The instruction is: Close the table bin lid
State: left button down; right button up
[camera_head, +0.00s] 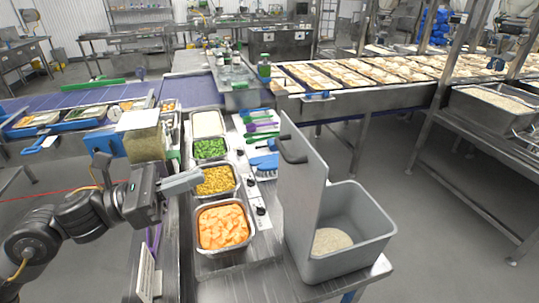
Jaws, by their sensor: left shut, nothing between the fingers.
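The grey table bin (355,243) stands at the front right end of the steel table, with some rice (331,240) at its bottom. Its grey lid (303,189) is open, standing upright on the bin's left side. A dark handle (292,150) sticks out near the top of the lid. My left gripper (197,178) is shut and empty, left of the lid and apart from it, above the food pans. My right gripper is not in view.
Pans of orange chunks (222,226), corn (215,181), green vegetables (210,149) and a white food (208,123) line the table. A blue brush (265,165) lies beside them. Open floor lies right of the bin.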

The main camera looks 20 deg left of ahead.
pick_arm(q)
jog(key=b, duration=0.1)
send_near(280, 148)
jog(key=p+x, duration=0.4)
jog(key=x, duration=0.1)
jog(key=shift+w+d, duration=0.1)
jog(key=shift+d, duration=0.05)
jog(key=shift+w+d+f, duration=0.1)
jog(key=shift+w+d, duration=0.3)
jog(key=shift+d, duration=0.15)
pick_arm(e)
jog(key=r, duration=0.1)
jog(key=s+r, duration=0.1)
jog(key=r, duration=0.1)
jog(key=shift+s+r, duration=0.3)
pick_arm(q)
jog(key=shift+p, duration=0.3)
